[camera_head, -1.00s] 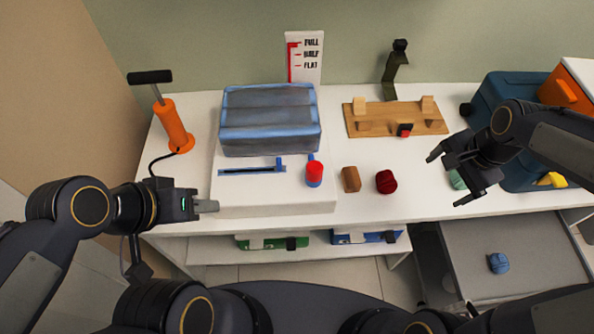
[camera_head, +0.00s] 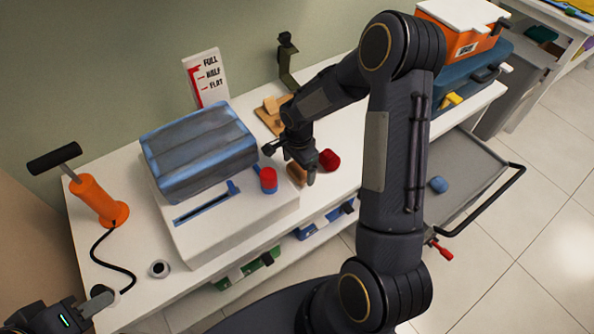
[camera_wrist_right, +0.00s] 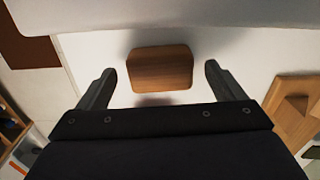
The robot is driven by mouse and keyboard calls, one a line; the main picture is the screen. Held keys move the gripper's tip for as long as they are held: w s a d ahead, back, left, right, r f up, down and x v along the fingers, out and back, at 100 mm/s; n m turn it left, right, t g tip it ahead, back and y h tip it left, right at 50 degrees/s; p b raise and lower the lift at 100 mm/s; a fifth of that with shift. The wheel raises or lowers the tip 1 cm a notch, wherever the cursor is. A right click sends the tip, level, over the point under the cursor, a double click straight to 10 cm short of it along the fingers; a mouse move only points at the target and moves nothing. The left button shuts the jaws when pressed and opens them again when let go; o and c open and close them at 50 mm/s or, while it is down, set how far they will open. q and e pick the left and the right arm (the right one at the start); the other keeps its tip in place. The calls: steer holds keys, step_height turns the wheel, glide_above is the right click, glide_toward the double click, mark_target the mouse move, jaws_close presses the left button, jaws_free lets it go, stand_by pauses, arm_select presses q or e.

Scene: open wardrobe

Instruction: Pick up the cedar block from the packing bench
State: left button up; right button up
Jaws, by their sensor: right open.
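The cedar block (camera_head: 297,174) is a small brown wooden block on the white packing bench (camera_head: 342,181). My right gripper (camera_head: 290,158) is over it and partly covers it in the head view. In the right wrist view the block (camera_wrist_right: 160,68) lies between the two open fingers of the right gripper (camera_wrist_right: 160,78), with a gap on each side. The gripper is empty. My left gripper (camera_head: 98,301) is at the lower left by the bench's left front edge, far from the block; its jaw state is unclear.
A white box (camera_head: 215,234) with a grey-blue bundle (camera_head: 198,150) and a red-blue cylinder (camera_head: 268,179) stands left of the block. A dark red item (camera_head: 329,160) is close on its right. A wooden board (camera_head: 270,116) is behind. An orange pump (camera_head: 98,200) stands far left.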

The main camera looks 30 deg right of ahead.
steer(key=shift+f, duration=0.9)
steer(key=shift+c, duration=0.3)
steer(key=c, duration=1)
steer(key=shift+r, duration=0.2)
